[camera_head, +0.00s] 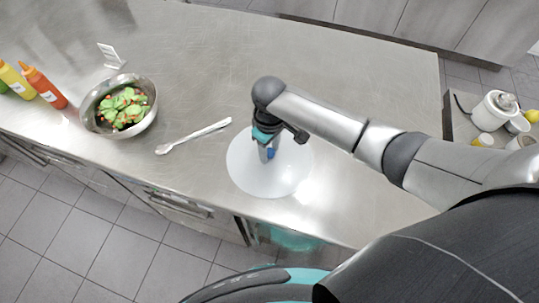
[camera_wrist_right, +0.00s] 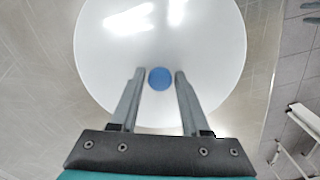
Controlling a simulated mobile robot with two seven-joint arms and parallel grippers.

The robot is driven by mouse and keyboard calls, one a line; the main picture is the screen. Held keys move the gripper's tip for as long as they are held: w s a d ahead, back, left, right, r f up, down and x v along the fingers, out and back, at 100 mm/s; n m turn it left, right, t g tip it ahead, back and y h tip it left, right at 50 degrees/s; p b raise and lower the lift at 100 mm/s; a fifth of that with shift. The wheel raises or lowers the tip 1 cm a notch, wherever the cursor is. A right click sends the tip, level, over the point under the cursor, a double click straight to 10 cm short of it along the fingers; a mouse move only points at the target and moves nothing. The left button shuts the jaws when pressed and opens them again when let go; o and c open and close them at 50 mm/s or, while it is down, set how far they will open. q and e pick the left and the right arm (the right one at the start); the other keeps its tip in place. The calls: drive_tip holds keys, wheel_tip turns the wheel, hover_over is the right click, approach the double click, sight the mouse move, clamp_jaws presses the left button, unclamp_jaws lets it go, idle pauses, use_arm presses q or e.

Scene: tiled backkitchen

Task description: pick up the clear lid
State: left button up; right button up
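The clear lid (camera_head: 294,178) is a round, whitish, see-through disc lying on the steel counter in the head view. My right gripper (camera_head: 268,153) is above the lid, pointing down. In the wrist view its two fingers (camera_wrist_right: 157,75) are open, one on each side of the blue knob, with gaps between knob and fingers. My left gripper is not in view.
A metal bowl of green and red salad (camera_head: 89,105) stands at the left. A light-coloured spoon (camera_head: 195,136) lies between bowl and lid. The counter (camera_head: 215,55) behind the lid is clear.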

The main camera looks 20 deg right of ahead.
clamp_jaws()
idle(0.4)
